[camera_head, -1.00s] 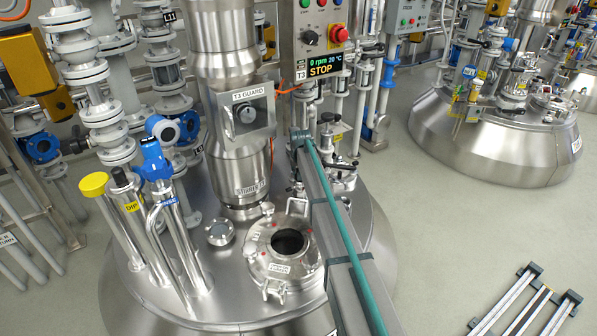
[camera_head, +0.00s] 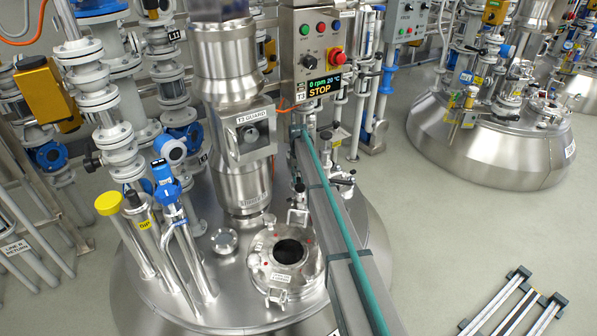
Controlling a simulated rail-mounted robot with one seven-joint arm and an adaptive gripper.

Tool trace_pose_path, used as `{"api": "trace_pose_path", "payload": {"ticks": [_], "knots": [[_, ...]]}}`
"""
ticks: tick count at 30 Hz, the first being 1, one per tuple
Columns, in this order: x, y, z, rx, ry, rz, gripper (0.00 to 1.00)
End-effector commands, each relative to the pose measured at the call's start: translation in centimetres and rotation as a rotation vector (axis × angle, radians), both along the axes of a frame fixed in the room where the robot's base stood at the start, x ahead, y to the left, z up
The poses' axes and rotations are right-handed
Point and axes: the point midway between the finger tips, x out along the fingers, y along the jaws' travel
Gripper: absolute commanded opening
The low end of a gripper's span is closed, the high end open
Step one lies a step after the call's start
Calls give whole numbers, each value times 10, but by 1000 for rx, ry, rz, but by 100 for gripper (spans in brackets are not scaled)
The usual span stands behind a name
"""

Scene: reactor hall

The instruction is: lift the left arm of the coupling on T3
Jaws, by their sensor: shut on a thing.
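The vessel T3 (camera_head: 360,235) is a wide steel dome with its STOP panel (camera_head: 319,87) behind it. Small metal fittings with dark ends (camera_head: 343,182) stand on T3 just right of my arm. They may belong to the coupling, but its two arms cannot be told apart here.
An open round manhole (camera_head: 289,252) lies left of my arm. The steel stirrer column with the T3 GUARD box (camera_head: 249,136) stands behind it. Capped pipes (camera_head: 108,204) rise at the left. A rack (camera_head: 515,300) lies on the floor at right; the floor around it is clear.

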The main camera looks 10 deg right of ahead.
Motion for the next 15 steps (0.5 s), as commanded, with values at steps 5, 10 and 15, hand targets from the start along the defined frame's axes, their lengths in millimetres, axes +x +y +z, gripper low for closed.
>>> {"api": "trace_pose_path", "payload": {"ticks": [5, 10, 15], "knots": [[7, 0, 10, 12, 138, -1, 0], [8, -1, 9, 18, 239, 0, 0], [8, -1, 11, 24, 305, 0, 0]]}}
